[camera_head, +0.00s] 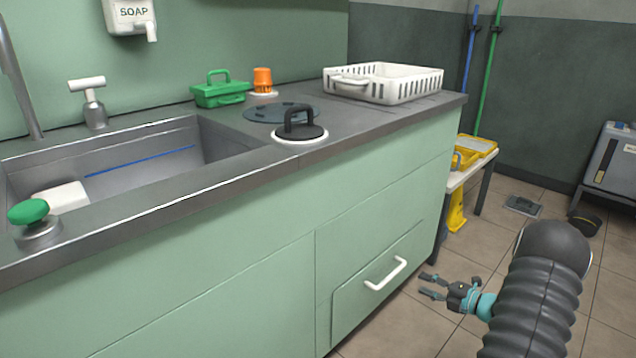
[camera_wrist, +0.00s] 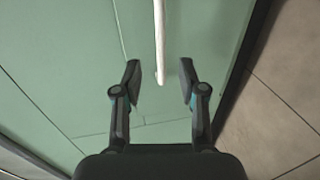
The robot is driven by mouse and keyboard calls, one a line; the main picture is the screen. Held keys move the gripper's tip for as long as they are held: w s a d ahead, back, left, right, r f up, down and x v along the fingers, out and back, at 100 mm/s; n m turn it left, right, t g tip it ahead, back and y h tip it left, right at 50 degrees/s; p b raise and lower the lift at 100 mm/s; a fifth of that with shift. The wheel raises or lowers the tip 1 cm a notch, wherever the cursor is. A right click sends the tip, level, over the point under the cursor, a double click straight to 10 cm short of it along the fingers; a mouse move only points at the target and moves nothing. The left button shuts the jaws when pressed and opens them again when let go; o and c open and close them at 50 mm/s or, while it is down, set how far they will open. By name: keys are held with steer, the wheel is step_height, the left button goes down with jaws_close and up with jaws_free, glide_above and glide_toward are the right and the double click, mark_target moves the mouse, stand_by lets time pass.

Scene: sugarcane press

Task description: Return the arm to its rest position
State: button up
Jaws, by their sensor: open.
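My gripper (camera_head: 432,286) is at the lower right of the head view, in front of the green cabinet and close to a drawer with a white bar handle (camera_head: 385,274). Its fingers are apart and empty. In the wrist view my gripper (camera_wrist: 160,85) shows two dark fingers spread open, with the white handle (camera_wrist: 159,40) ahead, between and beyond the fingertips. The handle does not appear to be held. The drawer front (camera_head: 350,305) looks closed or nearly so; I cannot tell exactly.
The counter above holds a white crate (camera_head: 436,82), a green caddy (camera_head: 219,95), a black-handled lid (camera_head: 299,132) and a sink (camera_head: 140,150). A low table with a yellow tray (camera_head: 478,146) stands beyond. A grey machine (camera_head: 612,165) is at right. Tiled floor (camera_head: 400,330) is open.

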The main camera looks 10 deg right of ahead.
steer(key=s+a+f+n+g+y, duration=0.1)
steer(key=s+a+f+n+g, duration=0.5)
steer(key=n, duration=0.5)
steer(key=s+a+r+n+g+p, duration=0.1)
steer(key=s+a+r+n+g, duration=0.3)
steer(key=s+a+r+n, duration=0.55)
steer(key=s+a+r+n+t+h+p, duration=0.1)
steer(key=s+a+r+n+h+p, duration=0.1)
steer(key=r+n, duration=0.7)
steer(key=s+a+r+n+h+p, duration=0.2)
steer(key=s+a+r+n+h, duration=0.2)
steer(key=s+a+r+n, duration=0.3)
steer(key=s+a+r+n+t+h+p, duration=0.1)
steer(key=s+a+r+n, duration=0.4)
steer(key=r+n, duration=0.5)
step_height(320, 180, up, 5)
steer(key=shift+s+a+n+t+h+p, duration=0.3)
steer(key=shift+s+h+p, duration=0.45)
steer(key=shift+h, duration=0.45)
